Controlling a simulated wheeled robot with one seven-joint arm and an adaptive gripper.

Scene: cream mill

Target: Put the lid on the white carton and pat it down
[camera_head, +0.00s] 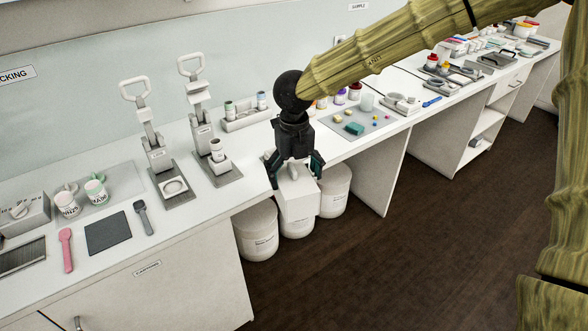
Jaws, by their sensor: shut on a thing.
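My gripper (294,172) is in the middle of the view, pointing down, with its dark green fingers on either side of a white box-shaped piece (299,207). The fingers are shut on its upper part, and a small pale knob shows between them. The piece appears in front of the counter's front edge, with white drums behind it. I cannot tell whether it is the lid alone or the white carton with the lid. No other white carton is clearly seen; the gripper and arm hide part of the counter behind.
White drums (257,233) stand under the counter. Two lever presses (157,155) stand on the counter to the left, with mugs (67,203), a dark mat (108,233) and a pink spoon (66,250) further left. A grey mat (372,115) with small coloured pieces lies right of my gripper.

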